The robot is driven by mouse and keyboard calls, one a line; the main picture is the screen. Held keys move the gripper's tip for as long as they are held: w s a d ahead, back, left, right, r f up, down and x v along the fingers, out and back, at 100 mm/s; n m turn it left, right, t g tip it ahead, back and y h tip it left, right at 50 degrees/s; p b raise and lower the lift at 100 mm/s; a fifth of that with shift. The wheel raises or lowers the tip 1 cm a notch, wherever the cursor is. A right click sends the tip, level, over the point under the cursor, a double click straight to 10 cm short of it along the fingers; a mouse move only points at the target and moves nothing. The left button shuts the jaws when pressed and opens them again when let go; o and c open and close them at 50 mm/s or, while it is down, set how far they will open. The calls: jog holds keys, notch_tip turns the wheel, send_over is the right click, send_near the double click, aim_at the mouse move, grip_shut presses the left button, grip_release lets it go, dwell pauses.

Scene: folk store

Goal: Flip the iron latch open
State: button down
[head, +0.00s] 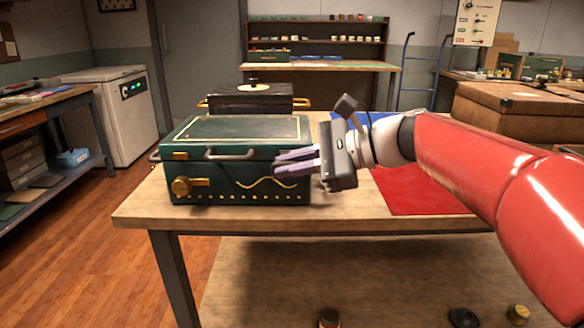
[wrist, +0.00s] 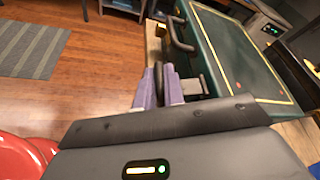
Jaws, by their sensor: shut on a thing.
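A dark green chest (head: 240,140) with gold trim stands on a wooden table (head: 150,212), its lid down. A brass fitting (head: 188,186) is on the left of its front, and a dark handle (head: 230,154) is on its upper front edge. My gripper (head: 280,163) is at the right part of the chest's front, its purple fingers pointing left. In the wrist view, the fingers are close together around a dark grey iron latch (wrist: 171,82). A dark bracket (wrist: 192,86) is beside the fingers against the chest. My fingers hide most of the latch.
A red mat (head: 410,195) and a blue cloth (head: 378,121) lie right of the chest, partly behind my arm. A black box with gold handles (head: 252,98) stands behind the chest. A brown case (head: 515,108) is at the right. The table's front edge is clear.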

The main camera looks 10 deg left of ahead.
jog(key=shift+w+r+m+g+h, duration=0.2)
jog(key=shift+r+m+g, duration=0.15)
jog(key=shift+r+m, duration=0.25)
jog(key=shift+w+r+m+g+h, duration=0.1)
jog(key=shift+r+m+g+h, duration=0.1)
jog(key=shift+r+m+g, duration=0.35)
jog(key=shift+f, duration=0.15)
jog(key=c, duration=1.5)
grip_release()
jog(key=v, duration=0.7)
jog(key=shift+d, duration=0.35)
